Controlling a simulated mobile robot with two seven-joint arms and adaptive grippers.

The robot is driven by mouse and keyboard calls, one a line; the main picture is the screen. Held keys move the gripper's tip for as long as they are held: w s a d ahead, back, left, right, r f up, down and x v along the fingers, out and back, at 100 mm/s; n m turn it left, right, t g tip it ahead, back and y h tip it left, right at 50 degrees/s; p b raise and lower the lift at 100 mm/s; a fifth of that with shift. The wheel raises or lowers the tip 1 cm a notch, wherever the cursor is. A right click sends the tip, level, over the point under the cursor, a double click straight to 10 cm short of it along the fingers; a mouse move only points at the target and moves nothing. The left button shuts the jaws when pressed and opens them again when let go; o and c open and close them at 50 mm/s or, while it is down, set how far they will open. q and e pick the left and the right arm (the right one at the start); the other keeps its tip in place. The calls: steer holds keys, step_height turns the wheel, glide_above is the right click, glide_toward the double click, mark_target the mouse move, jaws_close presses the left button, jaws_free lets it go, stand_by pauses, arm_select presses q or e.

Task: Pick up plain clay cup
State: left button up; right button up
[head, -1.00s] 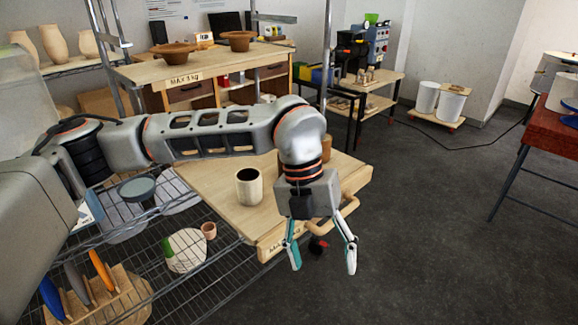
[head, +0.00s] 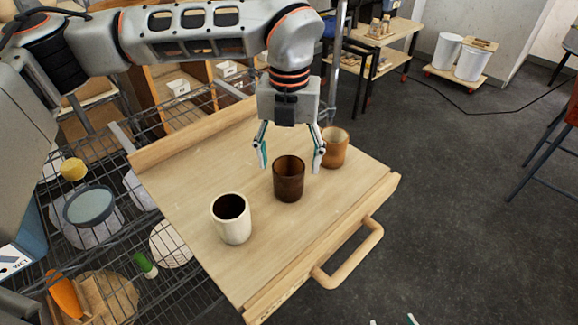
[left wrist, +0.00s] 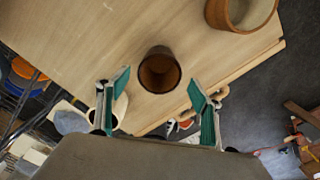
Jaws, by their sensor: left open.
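Three cups stand upright in a row on a wooden board. A plain orange-brown clay cup (head: 335,149) is farthest back; it also shows at the top right of the left wrist view (left wrist: 222,16). A dark brown glossy cup (head: 289,184) is in the middle, and a cream cup with a dark inside (head: 233,222) is nearest. My left gripper (head: 290,167) is open and empty, pointing down by the dark brown cup, its right finger close to the clay cup. In the left wrist view the dark brown cup (left wrist: 160,72) appears between the fingers. Only two tips of my right gripper (head: 393,321) show at the bottom edge.
The board (head: 190,170) has a wooden handle (head: 350,258) at its front. Wire shelves (head: 165,285) with bowls and tools lie left of it.

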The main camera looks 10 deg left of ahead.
mark_target(288, 170)
arm_select(q)
steer(key=shift+w+a+f+p, duration=0.1)
steer(key=shift+f+p, duration=0.05)
steer(key=shift+f, duration=1.75)
steer(key=shift+w+f+p, duration=0.1)
steer(key=shift+f+p, duration=0.05)
steer(key=shift+f, duration=1.7)
steer(key=c, duration=1.4)
